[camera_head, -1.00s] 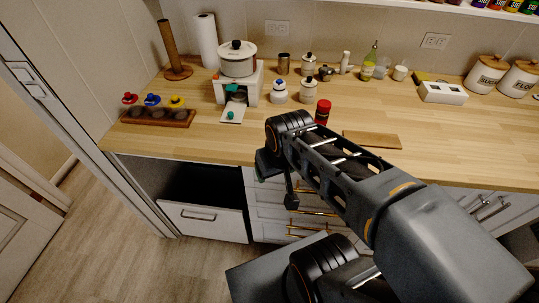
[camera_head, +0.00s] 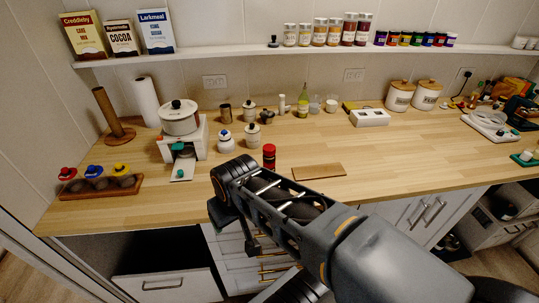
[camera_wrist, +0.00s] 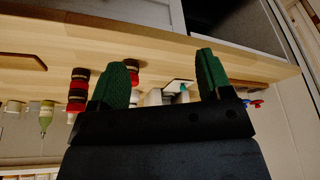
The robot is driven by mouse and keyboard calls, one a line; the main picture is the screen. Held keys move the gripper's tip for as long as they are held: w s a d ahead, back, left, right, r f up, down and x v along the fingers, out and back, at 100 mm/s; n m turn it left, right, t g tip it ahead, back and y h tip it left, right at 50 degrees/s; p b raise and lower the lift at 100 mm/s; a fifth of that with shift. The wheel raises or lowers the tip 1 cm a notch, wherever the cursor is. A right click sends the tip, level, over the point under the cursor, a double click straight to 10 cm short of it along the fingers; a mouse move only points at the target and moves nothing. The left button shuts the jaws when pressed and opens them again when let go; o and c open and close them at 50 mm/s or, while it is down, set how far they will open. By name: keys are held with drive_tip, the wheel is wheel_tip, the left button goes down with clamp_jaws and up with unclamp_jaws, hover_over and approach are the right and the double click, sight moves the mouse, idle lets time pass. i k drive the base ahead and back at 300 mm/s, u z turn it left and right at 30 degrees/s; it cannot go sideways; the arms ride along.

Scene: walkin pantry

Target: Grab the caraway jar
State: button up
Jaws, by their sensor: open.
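I cannot read which jar is the caraway jar. A small jar with a red cap (camera_head: 269,157) stands upright on the counter, just beyond my arm. In the wrist view, which appears upside down, two red and dark jars show, one left of my left finger (camera_wrist: 77,92) and one partly behind it (camera_wrist: 133,67). Several labelled spice jars (camera_head: 319,32) stand on the wall shelf. My gripper (camera_wrist: 164,76) is open, its green fingers apart with nothing held between them. In the head view my arm hides the gripper's fingers.
The wooden counter (camera_head: 400,148) has free room at its middle right. A cutting board (camera_head: 318,171) lies beside the red-capped jar. A pot (camera_head: 179,118), white canisters (camera_head: 253,135) and a bottle (camera_head: 303,101) stand behind. The wall shelf (camera_head: 230,51) runs above. An open drawer (camera_head: 166,285) is below left.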

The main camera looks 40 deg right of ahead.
sight(268, 155)
drive_tip(key=z, duration=0.05)
drive_tip(key=k, duration=0.45)
drive_tip(key=u, duration=1.2)
drive_tip(key=i, duration=0.95)
drive_tip(key=z, duration=2.75)
